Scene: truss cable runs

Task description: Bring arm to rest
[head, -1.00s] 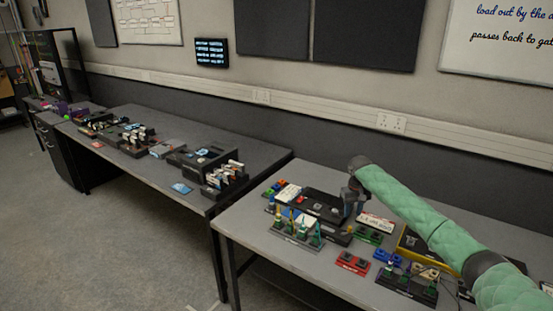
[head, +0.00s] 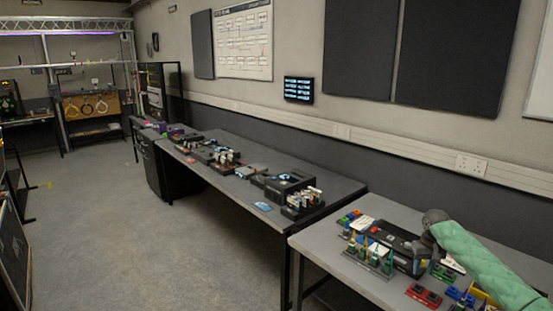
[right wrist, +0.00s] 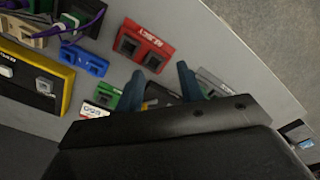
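My right arm, in a green padded sleeve (head: 485,268), comes in from the right in the head view. Its gripper (head: 424,248) points down over the near table, by the right end of a black box (head: 395,243); the fingertips are hard to make out there. In the right wrist view the two blue-grey fingers of my right gripper (right wrist: 162,82) stand apart, with nothing held between them. They are above the table, next to a red block (right wrist: 146,44) with dark sockets. My left gripper is in neither view.
The near table (head: 330,243) holds coloured blocks and a rack of upright tools (head: 368,257). A longer table (head: 235,195) with several dark trays runs along the wall. Open floor (head: 120,235) lies to the left, with a truss frame (head: 60,30) at the back.

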